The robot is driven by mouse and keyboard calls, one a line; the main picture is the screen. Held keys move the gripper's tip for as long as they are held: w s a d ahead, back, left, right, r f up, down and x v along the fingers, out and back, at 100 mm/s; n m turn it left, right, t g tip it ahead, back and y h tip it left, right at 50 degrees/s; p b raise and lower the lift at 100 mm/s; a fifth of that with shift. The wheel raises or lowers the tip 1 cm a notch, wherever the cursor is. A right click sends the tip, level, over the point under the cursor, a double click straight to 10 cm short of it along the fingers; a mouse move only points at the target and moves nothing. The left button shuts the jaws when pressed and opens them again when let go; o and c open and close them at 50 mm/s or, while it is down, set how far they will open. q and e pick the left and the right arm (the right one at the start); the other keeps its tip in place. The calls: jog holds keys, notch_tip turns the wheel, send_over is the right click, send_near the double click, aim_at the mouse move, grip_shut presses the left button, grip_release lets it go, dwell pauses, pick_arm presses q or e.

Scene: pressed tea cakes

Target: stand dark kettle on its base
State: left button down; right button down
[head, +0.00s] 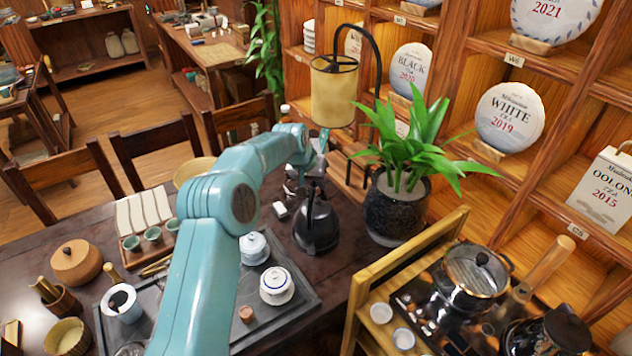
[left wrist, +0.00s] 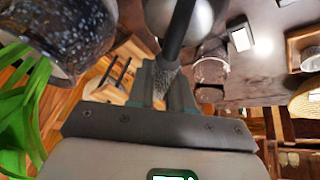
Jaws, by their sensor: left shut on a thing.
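The dark kettle (head: 316,224) is upright at the middle of the dark table, left of the potted plant. My left gripper (head: 317,170) is above it, at its handle. In the left wrist view, the fingers of my left gripper (left wrist: 168,82) are shut on the dark handle, and the kettle's rounded grey body (left wrist: 203,20) shows beyond them. I cannot tell whether the kettle's bottom touches anything. I cannot make out the kettle's base; it may be hidden behind the kettle or my arm. My right gripper is in neither view.
The potted plant (head: 397,208) stands close on the kettle's right, with a lamp (head: 334,92) behind. A tea tray (head: 303,303) with a white lidded cup (head: 276,285) lies in front. A wooden stand (head: 362,300) with a glass pot (head: 477,270) is at the right.

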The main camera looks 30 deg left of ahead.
pick_arm(q)
jog(key=shift+a+r, duration=0.15)
jog(key=shift+r, duration=0.05)
dwell(0.4)
jog(key=shift+f+b, duration=0.4)
jog(key=shift+f, duration=0.15)
jog(key=c, duration=1.3)
grip_release()
jog(key=shift+s, duration=0.1)
